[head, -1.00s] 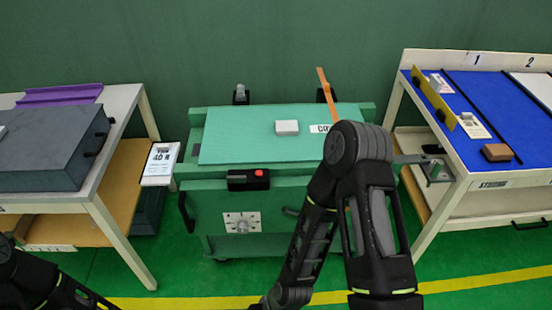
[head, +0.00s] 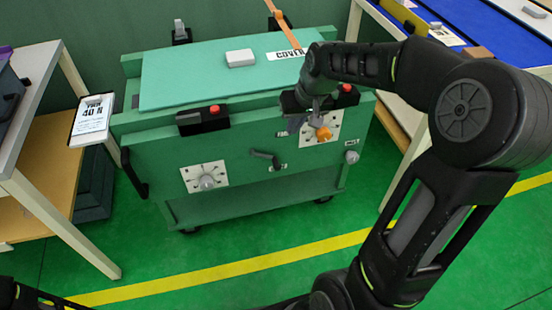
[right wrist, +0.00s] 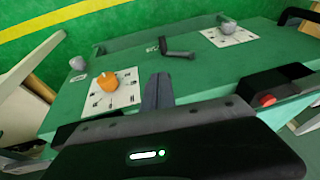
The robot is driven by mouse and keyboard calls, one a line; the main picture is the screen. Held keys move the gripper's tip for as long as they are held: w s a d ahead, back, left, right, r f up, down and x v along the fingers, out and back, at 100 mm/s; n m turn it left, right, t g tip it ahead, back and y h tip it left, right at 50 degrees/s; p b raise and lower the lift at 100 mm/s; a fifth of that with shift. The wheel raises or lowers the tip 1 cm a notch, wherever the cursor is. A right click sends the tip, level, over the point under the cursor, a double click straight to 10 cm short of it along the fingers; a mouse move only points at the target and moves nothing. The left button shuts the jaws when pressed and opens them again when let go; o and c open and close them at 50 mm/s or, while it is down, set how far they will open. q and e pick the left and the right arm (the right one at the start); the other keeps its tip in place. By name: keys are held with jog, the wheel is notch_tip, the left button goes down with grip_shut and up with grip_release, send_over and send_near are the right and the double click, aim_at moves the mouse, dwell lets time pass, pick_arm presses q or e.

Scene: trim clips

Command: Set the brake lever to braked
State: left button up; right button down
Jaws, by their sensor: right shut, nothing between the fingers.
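A green cart (head: 160,155) stands in the middle of the head view. A short dark lever (head: 265,157) sits on its front panel, between two white dial plates; the small label near it is too small to read. The lever also shows in the right wrist view (right wrist: 177,50), just beyond the fingertips and apart from them. My right gripper (head: 303,125) is shut and empty, in front of the panel's upper right, close beside the orange knob (head: 324,134). Its shut fingers show in the right wrist view (right wrist: 157,88). My left gripper is out of view.
Black boxes with red buttons (head: 203,119) sit along the cart's top front edge. A grey knob (head: 207,182) is on the left dial plate; another grey knob (head: 351,156) is at far right. A white block (head: 240,58) lies on top. Tables flank the cart.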

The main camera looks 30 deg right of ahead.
jog(key=shift+s+a+f, duration=0.1)
jog(key=shift+s+a, duration=0.05)
jog(key=shift+s, duration=0.2)
jog(key=shift+f, duration=0.1)
jog(key=b, duration=0.3)
send_near(279, 166)
jog(key=w+f, duration=0.3)
jog(key=f, duration=0.2)
jog(key=shift+w+d+f+b, duration=0.2)
jog(key=shift+w+f+b, duration=0.1)
jog(key=shift+f, duration=0.1)
jog(key=f, duration=0.1)
jog(key=f+b, duration=0.1)
jog(key=f, duration=0.1)
jog(key=shift+a+f, duration=0.1)
jog(key=shift+a, duration=0.15)
jog(key=shift+s+d, duration=0.1)
jog(key=shift+s, duration=0.05)
